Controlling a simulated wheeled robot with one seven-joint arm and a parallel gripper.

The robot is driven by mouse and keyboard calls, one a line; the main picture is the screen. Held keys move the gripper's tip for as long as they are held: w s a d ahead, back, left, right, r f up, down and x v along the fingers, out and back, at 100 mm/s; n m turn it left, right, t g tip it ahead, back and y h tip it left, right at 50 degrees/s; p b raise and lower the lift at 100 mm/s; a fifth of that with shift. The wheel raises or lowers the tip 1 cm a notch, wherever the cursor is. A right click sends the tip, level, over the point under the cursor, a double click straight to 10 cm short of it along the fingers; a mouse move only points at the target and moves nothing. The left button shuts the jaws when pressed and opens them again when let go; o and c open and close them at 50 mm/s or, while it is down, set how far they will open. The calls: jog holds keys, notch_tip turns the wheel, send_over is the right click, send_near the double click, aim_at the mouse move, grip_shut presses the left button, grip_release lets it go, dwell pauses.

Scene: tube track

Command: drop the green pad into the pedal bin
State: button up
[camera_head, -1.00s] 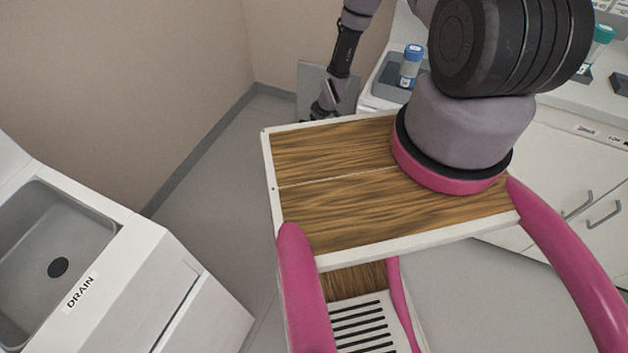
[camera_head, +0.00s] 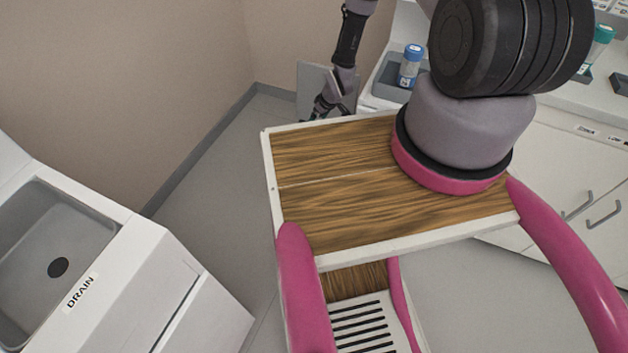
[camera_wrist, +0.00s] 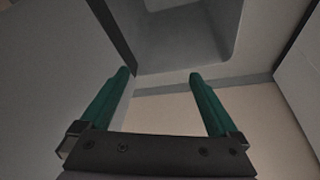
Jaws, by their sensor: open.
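My gripper (camera_wrist: 158,75) is open in the wrist view, with its two dark green fingers apart and nothing between them. A grey hollow with rounded corners (camera_wrist: 185,40) lies beyond the fingertips; it may be the inside of the pedal bin, but I cannot tell for sure. In the head view, my gripper (camera_head: 320,110) is at the top middle, behind the far edge of my wooden deck and partly hidden. A grey upright panel (camera_head: 311,80) stands right by it, possibly the bin's raised lid. I see no green pad in either view.
A white sink unit marked DRAIN (camera_head: 135,255) stands at the left. A counter at the right carries a blue-capped tube (camera_head: 409,68) in a grey tray and a teal-capped tube (camera_head: 600,40). Bare floor (camera_head: 205,195) lies between the sink and my deck.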

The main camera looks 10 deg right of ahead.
jog(key=v, duration=0.6)
jog(key=shift+r, duration=0.15)
